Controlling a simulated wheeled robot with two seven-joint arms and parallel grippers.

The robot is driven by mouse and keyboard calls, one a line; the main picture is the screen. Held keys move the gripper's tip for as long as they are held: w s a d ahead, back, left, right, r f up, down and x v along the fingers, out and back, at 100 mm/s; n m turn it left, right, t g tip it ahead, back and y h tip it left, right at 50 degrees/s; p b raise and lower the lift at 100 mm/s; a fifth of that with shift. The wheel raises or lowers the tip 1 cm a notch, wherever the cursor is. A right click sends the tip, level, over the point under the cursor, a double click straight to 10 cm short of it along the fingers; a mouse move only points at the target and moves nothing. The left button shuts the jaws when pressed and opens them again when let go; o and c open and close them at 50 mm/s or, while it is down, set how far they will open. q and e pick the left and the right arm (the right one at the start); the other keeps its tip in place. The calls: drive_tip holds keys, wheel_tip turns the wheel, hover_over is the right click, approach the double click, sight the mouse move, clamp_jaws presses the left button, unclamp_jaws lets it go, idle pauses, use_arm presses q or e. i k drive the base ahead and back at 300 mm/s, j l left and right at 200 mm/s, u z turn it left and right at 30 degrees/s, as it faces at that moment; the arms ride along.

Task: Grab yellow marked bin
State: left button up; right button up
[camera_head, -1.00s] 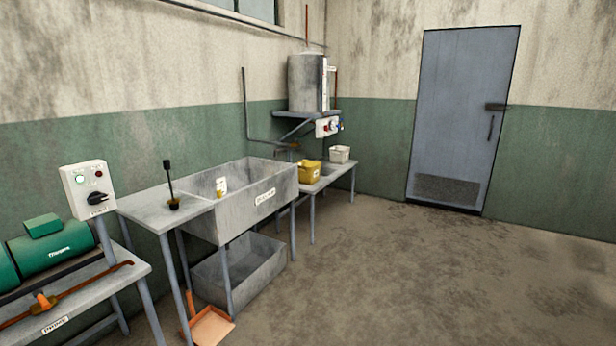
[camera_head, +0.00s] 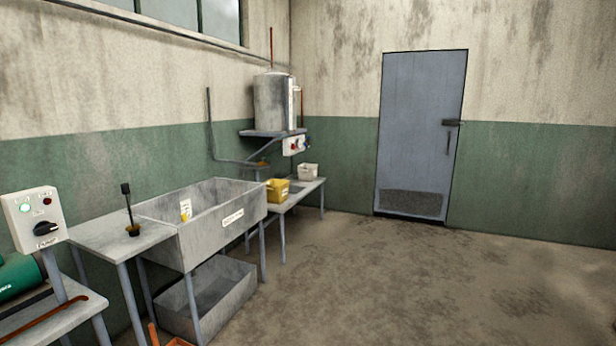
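A yellow bin (camera_head: 278,191) stands upright on the low grey bench (camera_head: 298,192) to the right of the large sink, below the wall-mounted tank. It has a small pale label on its front. A white bin (camera_head: 308,171) stands behind it and to its right on the same bench. A small yellow and white item (camera_head: 186,209) shows at the sink's inner left side; I cannot tell what it is. Neither of my grippers shows in the head view.
A grey sink (camera_head: 215,229) with a lower basin (camera_head: 207,296) stands left of the bench. A side table (camera_head: 112,229), a control box (camera_head: 35,218) and an orange dustpan (camera_head: 176,341) are at the left. The floor (camera_head: 400,280) to the right is open up to the blue-grey door (camera_head: 420,134).

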sight(276, 190)
drive_tip(key=i+z, duration=0.3)
drive_tip(key=i, duration=1.85)
